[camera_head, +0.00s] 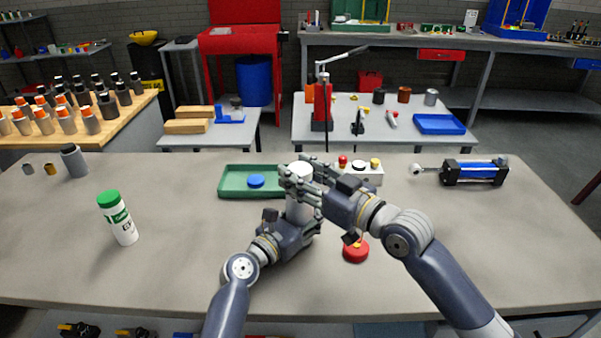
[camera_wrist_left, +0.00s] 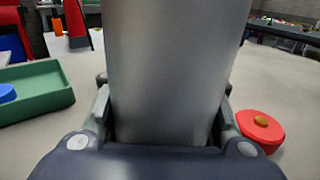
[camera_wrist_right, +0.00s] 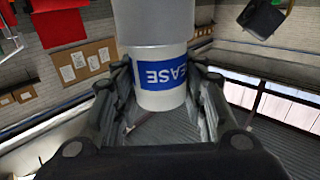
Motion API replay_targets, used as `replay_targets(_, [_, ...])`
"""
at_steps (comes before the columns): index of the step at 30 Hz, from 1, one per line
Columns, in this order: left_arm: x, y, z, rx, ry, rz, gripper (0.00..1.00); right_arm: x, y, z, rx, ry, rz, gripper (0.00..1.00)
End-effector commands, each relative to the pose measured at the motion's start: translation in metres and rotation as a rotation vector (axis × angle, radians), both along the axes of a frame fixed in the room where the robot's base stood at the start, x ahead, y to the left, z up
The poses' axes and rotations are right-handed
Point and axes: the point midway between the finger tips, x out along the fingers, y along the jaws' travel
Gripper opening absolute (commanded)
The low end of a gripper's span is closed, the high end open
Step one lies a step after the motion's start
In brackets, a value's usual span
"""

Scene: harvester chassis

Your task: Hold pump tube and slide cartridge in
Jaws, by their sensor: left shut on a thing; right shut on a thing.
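The grey metal pump tube (camera_wrist_left: 165,70) stands upright in my left gripper (camera_head: 297,228), which is shut around it; it fills the left wrist view. My right gripper (camera_head: 305,185) is shut on a white cartridge (camera_wrist_right: 162,95) with a blue label reading "EASE", turned upside down in the right wrist view. The cartridge's white top (camera_head: 299,168) shows between the fingers in the head view. The grey tube (camera_wrist_right: 155,20) meets the cartridge end to end, in line and slightly wider. How deep the cartridge sits inside is hidden.
A green tray (camera_head: 226,184) with a blue round cap (camera_head: 256,181) lies behind left. A red cap (camera_head: 355,250) lies front right. A button box (camera_head: 370,178) and a blue-black cylinder (camera_head: 474,172) are behind right. A green-capped bottle (camera_head: 118,218) stands left.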

Motion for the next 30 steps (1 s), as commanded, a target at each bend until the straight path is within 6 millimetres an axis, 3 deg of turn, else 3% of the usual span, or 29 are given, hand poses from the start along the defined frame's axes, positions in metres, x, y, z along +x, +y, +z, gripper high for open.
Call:
replay_targets(1, [0.000, 0.000, -0.001, 0.000, 0.002, -0.001, 0.00, 0.000, 0.000, 0.001, 0.002, -0.002, 0.000, 0.08])
replay_targets(2, [0.000, 0.000, -0.001, 0.000, 0.002, -0.001, 0.00, 0.000, 0.000, 0.001, 0.002, -0.002, 0.000, 0.46])
replay_targets(4, [0.000, 0.000, -0.001, 0.000, 0.002, -0.001, 0.00, 0.000, 0.000, 0.001, 0.001, -0.001, 0.000, 0.62])
replay_targets(17, [0.000, 0.000, -0.001, 0.000, 0.002, -0.001, 0.00, -0.003, -0.004, -0.001, -0.001, 0.001, -0.001, 0.62])
replay_targets(30, [0.000, 0.000, -0.001, 0.000, 0.002, -0.001, 0.00, -0.059, -0.064, -0.001, -0.004, 0.000, -0.001, 0.62])
